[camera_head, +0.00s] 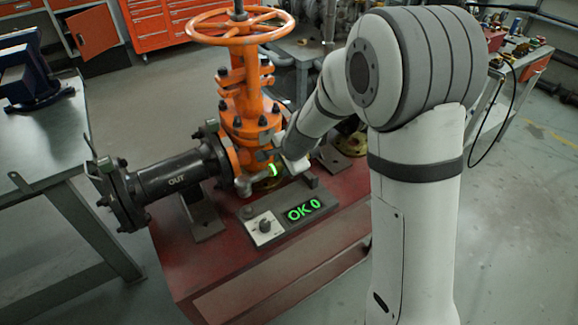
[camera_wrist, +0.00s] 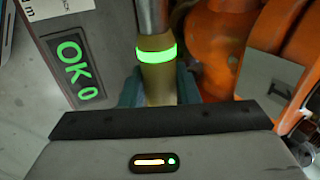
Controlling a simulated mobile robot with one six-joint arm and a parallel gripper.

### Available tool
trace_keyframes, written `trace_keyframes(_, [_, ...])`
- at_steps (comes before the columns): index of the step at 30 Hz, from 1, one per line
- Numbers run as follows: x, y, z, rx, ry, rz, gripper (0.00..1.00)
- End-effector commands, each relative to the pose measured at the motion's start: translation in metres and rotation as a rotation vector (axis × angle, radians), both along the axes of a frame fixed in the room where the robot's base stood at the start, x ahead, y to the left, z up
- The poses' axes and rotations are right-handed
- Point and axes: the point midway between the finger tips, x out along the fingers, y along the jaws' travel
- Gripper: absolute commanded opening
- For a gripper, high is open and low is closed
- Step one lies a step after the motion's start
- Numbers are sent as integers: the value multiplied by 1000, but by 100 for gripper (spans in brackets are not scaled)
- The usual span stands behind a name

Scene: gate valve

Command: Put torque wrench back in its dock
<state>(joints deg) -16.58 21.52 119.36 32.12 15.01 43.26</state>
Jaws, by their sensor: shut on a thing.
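The torque wrench (camera_wrist: 152,14) has a bare metal shaft and a tan grip with a glowing green ring. My gripper (camera_wrist: 159,88) is shut on the tan grip, one teal finger on each side, just below the ring in the wrist view. In the head view the wrench (camera_head: 248,186) shows in front of the orange gate valve (camera_head: 248,95), its metal end to the left of the green ring. My arm hides much of the grip there. A grey console (camera_head: 262,236) with a dial and a green "OK 0" display lies just in front. I cannot make out the dock for certain.
The black "OUT" pipe (camera_head: 172,180) with its end flange extends left from the valve. Both sit on a red stand (camera_head: 185,275). A metal workbench (camera_head: 50,150) stands at the left. The orange handwheel (camera_head: 205,28) rises above the valve. Floor is clear at front right.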

Motion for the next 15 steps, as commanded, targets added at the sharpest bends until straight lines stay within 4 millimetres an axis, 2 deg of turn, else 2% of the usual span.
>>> trace_keyframes(8, [0, 1, 2, 3, -5, 0, 0])
trace_keyframes(15, [0, 1, -8, 3, -5, 0, 0])
